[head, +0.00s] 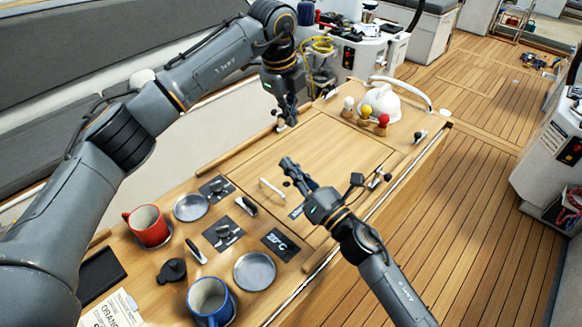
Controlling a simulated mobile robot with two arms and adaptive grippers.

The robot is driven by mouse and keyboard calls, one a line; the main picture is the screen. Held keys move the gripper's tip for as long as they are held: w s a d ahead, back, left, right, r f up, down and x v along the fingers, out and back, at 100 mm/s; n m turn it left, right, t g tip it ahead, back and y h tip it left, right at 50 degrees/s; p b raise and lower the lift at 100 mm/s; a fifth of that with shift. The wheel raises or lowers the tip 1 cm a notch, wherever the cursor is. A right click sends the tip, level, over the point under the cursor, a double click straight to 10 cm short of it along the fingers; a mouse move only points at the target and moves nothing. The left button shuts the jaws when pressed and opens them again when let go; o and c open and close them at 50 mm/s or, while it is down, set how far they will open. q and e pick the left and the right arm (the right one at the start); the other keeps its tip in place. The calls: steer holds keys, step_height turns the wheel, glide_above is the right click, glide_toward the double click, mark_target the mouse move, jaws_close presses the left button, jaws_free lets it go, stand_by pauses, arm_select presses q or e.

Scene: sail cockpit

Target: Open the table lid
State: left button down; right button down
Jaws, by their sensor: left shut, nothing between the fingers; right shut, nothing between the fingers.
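The table lid (335,152) is a flat wooden panel in the middle of the wooden table. It looks level with the tabletop. A small pale curved handle (271,188) stands near its left front part. My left gripper (290,123) points down at the lid's far edge, shut and empty. Whether it touches the wood I cannot tell. My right gripper (288,165) is shut and empty above the lid, to the upper right of the handle. My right arm hides part of the lid's near right side.
A red mug (149,227), a blue mug (211,300), metal plates (255,271) and dark cards crowd the table's left end. A white helmet (381,103) and coloured knobs (366,110) stand at the far end. Bare deck (470,220) lies to the right.

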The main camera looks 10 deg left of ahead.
arm_select(q)
steer(key=c, duration=1.4)
jaws_free()
steer(key=r, duration=0.4)
steer(key=s+a+r, duration=0.1)
steer(key=r, duration=0.3)
steer(key=s+r, duration=0.1)
steer(key=r, duration=0.3)
steer(key=shift+a, duration=0.15)
arm_select(e)
steer(key=v, duration=1.2)
